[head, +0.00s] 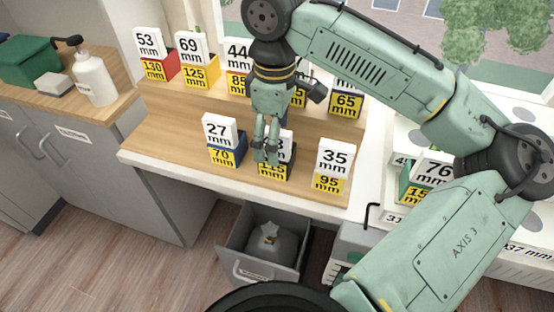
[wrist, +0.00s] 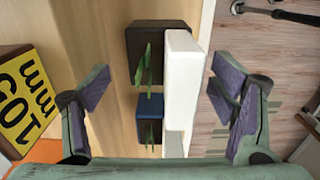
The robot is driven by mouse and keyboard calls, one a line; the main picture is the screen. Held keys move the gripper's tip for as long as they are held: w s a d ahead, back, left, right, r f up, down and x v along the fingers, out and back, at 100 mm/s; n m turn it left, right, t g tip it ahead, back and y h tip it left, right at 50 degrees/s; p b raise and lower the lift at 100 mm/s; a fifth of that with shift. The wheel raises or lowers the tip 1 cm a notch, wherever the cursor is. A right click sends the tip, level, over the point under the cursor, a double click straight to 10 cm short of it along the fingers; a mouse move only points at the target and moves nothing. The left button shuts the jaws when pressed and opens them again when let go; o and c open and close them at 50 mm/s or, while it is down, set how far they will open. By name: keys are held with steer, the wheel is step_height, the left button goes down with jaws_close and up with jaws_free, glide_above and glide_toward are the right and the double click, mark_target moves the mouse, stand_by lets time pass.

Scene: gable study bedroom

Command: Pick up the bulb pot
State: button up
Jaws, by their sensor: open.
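Several pots with white-and-yellow number cards stand on a stepped wooden shelf; I cannot tell which is the bulb pot. On the front step in the head view are a blue pot (head: 238,152) with a 27 over 70 card, a dark pot (head: 288,168) partly hidden behind my gripper (head: 266,155), and a pot with a 35 over 95 card (head: 330,183). In the wrist view my gripper (wrist: 160,92) is open, with fingers apart on both sides of a white card (wrist: 180,85), a dark pot (wrist: 140,42) and a blue pot (wrist: 143,133), both with green shoots. It holds nothing.
More carded pots, such as one with a 53 over 130 card (head: 153,68), stand on the upper step. A soap bottle (head: 95,80) and green box (head: 30,62) are on the left counter. An open drawer (head: 262,245) holds a grey bag below.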

steer(key=f+b, duration=0.3)
steer(key=f, duration=0.1)
steer(key=shift+d+f, duration=0.1)
steer(key=shift+d, duration=0.1)
steer(key=shift+c, duration=0.2)
steer(key=c, duration=1.6)
steer(key=shift+o, duration=0.2)
steer(key=shift+r, duration=0.2)
